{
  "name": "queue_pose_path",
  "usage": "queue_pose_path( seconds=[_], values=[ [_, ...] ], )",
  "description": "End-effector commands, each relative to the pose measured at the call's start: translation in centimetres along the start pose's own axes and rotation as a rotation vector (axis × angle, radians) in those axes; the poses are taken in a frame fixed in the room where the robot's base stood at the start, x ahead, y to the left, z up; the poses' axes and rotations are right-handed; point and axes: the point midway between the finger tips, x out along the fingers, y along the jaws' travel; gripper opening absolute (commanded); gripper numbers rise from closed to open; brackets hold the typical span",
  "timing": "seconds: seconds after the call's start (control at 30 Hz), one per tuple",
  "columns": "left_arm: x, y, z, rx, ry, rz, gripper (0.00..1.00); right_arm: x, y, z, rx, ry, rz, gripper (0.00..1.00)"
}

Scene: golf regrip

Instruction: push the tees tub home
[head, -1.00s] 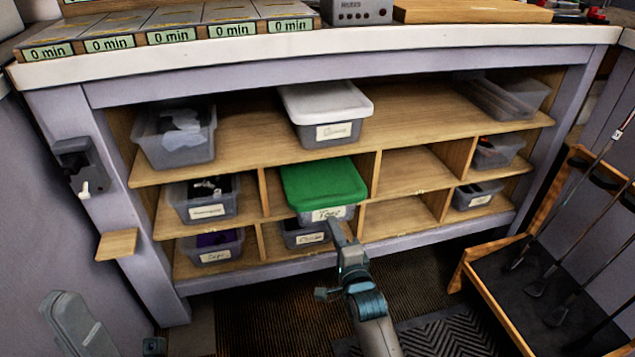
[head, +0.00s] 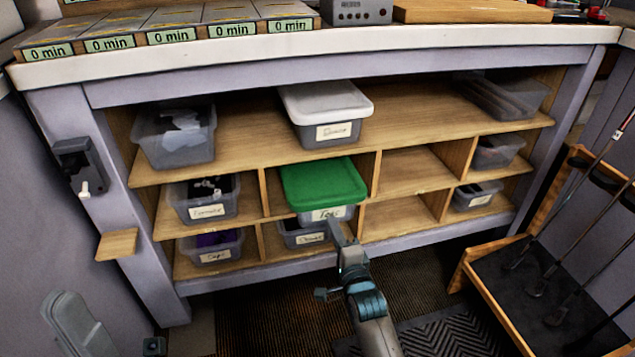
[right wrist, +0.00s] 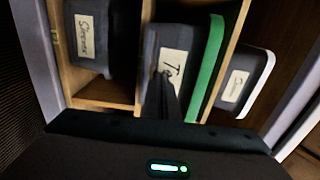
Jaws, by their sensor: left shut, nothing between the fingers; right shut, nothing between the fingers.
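The tees tub (head: 338,213) is a grey tub with a green lid (head: 322,183) and a white label. It sits in the middle row of the shelf unit, its front standing out past the shelf edge. My right gripper (head: 338,228) is shut and empty, its fingertips at the lower front of the tub; I cannot tell whether they touch. In the right wrist view the shut fingers (right wrist: 167,98) overlap the tub's label (right wrist: 172,68), hiding part of it; the green lid (right wrist: 208,65) is to the right. My left gripper's fingers do not show.
A white-lidded tub (head: 335,130) sits on the shelf above, and another labelled tub (head: 303,237) below. Labelled tubs (head: 205,210) stand in the bay to the left. The bay to the right (head: 412,172) is empty. A golf club rack (head: 545,270) stands at the right.

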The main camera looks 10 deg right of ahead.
Motion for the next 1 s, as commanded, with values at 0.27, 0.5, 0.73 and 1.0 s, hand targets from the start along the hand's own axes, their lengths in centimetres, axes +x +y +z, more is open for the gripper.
queue_pose_path(
  seconds=[0.27, 0.5, 0.73, 1.0],
  values=[
    [0.2, 0.0, -0.1, -0.001, 0.007, -0.003, 0.0, 0.0, 0.0, 0.0, 0.0, 0.0, 0.0, 0.0],
    [0.0, 0.0, 0.0, 0.0, 0.003, -0.001, 0.0, 0.5, 0.1, 0.0, 0.001, 0.0, 0.0, 0.0],
    [-0.2, 0.0, 0.0, 0.0, 0.002, -0.001, 0.0, 1.3, 0.0, 0.0, 0.001, 0.0, -0.001, 0.0],
    [-0.3, 0.0, 0.0, 0.0, 0.001, 0.0, 0.0, 2.2, 0.0, 0.0, 0.0, 0.0, 0.0, 0.0]
  ],
)
